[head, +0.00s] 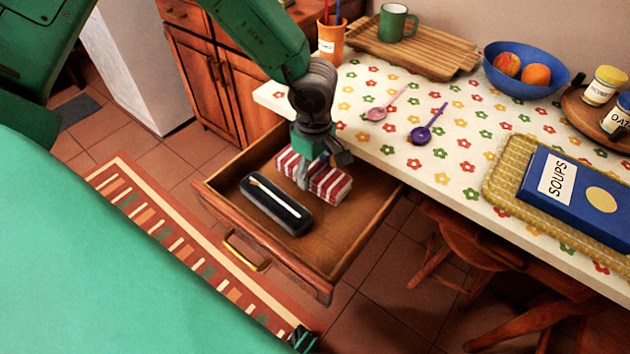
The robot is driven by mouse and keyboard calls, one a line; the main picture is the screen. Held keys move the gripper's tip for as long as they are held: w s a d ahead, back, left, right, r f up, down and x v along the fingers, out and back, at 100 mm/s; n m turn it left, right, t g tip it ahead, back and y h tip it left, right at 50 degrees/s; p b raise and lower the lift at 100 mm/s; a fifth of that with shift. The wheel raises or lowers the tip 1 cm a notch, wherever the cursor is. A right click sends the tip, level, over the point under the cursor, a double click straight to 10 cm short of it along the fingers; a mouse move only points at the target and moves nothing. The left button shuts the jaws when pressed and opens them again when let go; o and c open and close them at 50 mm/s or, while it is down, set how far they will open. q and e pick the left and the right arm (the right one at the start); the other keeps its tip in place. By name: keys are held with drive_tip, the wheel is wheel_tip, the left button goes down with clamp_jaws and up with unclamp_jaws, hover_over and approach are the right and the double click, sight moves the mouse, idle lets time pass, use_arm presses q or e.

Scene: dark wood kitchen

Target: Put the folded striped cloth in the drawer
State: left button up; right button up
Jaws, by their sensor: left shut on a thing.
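The folded cloth (331,186) has red and white stripes. My left gripper (303,178) is shut on it, reaching down from above. The cloth is over or inside the open drawer (338,245), towards its back; I cannot tell whether it touches the drawer floor. The drawer is wooden, pulled out from under the counter, with a brass handle (246,252) on its front. Of my right gripper, only a small dark part (303,340) shows at the bottom edge.
The flower-patterned counter (390,155) adjoins the drawer's back. It bears a pink spoon (385,106), a purple spoon (427,126), a wooden tray (430,58) with a green mug (394,22), a blue fruit bowl (520,82) and a soups book (580,195). The drawer's front right is empty.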

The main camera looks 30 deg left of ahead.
sight(314, 168)
use_arm(q)
wheel_tip(314, 168, down, 4)
drive_tip(key=shift+r+b, duration=0.1)
drive_tip(key=shift+b, duration=0.45)
drive_tip(key=shift+d+r, duration=0.1)
drive_tip(key=o, duration=1.2)
wheel_tip(314, 168, up, 12)
drive_tip(key=p, duration=0.4)
